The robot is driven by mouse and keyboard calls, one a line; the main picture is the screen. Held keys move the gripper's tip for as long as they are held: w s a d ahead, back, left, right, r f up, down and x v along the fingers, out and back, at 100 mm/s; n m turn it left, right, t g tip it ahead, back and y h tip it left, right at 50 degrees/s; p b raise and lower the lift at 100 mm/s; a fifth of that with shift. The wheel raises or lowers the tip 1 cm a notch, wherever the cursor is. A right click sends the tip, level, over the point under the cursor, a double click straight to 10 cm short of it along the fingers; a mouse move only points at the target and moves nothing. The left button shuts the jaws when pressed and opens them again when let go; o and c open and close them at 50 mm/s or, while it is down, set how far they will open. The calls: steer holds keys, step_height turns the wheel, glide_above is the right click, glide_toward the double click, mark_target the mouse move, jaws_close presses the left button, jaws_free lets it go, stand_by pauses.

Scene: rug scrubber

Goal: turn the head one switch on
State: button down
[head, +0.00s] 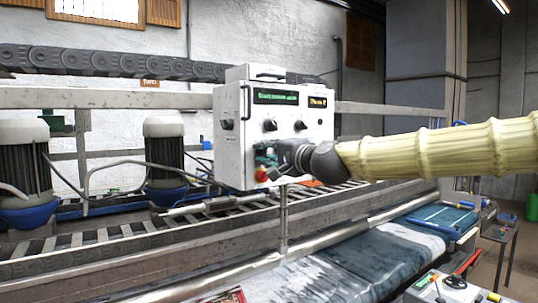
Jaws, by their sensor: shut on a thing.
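A white control box (232,130) hangs over the machine in the middle of the head view. Its front has a green-lit display (276,97), a smaller yellow-lit display (317,101) and two dark round knobs, one on the left (270,125) and one on the right (300,125). My gripper (266,158) reaches in from the right and is against the lower left of this front, shut on a switch there. The gripper hides that switch, so its setting and label cannot be read. A red button (262,175) shows just below the gripper.
Two grey motors, one at far left (25,165) and one nearer the box (165,150), stand left of the box. A metal rail (110,98) runs behind it. A wet dark rug (375,253) lies below. A small panel (450,290) with tools is at bottom right.

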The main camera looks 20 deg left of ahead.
steer(key=shift+a+f, duration=0.1)
steer(key=c, duration=1.2)
jaws_free()
steer(key=shift+a, duration=0.1)
steer(key=shift+d, duration=0.2)
steer(key=v, duration=1.2)
steer(key=shift+a, duration=0.1)
